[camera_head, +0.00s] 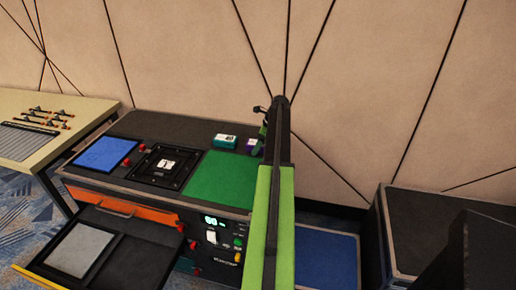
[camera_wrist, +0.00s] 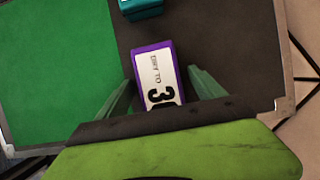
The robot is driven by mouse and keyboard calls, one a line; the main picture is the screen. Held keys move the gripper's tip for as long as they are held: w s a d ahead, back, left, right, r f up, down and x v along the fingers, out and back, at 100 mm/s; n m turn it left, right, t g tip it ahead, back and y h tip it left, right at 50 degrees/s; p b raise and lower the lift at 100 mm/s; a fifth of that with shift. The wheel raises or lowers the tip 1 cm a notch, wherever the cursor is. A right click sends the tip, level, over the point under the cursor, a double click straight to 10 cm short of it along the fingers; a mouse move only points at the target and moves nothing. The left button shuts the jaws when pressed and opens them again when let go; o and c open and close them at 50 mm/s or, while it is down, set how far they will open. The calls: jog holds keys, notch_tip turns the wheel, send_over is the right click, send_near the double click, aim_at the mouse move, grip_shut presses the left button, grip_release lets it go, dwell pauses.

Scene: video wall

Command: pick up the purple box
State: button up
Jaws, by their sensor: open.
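The purple box (camera_wrist: 157,72) has a white label with black print on top and lies on the dark worktop. In the wrist view my gripper (camera_wrist: 160,85) has its two green fingers apart, one on each side of the box; I cannot tell whether they touch it. The near end of the box is hidden behind my gripper's body. In the head view the purple box (camera_head: 252,146) shows just left of my arm, partly covered by it. My gripper (camera_head: 262,118) is small and mostly hidden behind the arm there.
A teal box (camera_head: 225,140) stands close by; it also shows in the wrist view (camera_wrist: 141,8). A green mat (camera_head: 220,178), a black square fixture (camera_head: 168,167) and a blue panel (camera_head: 104,154) are on the worktop. An open drawer (camera_head: 90,250) juts out in front.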

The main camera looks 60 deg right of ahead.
aim_at(254, 142)
jog(key=c, duration=1.6)
jog(key=shift+c, duration=0.2)
notch_tip(254, 142, up, 5)
jog(key=p, duration=0.5)
jog(key=shift+r, duration=0.15)
jog(key=s+d+r+p, duration=0.3)
jog(key=s+r+p, duration=0.3)
jog(key=s, duration=0.5)
jog(key=shift+s, duration=0.2)
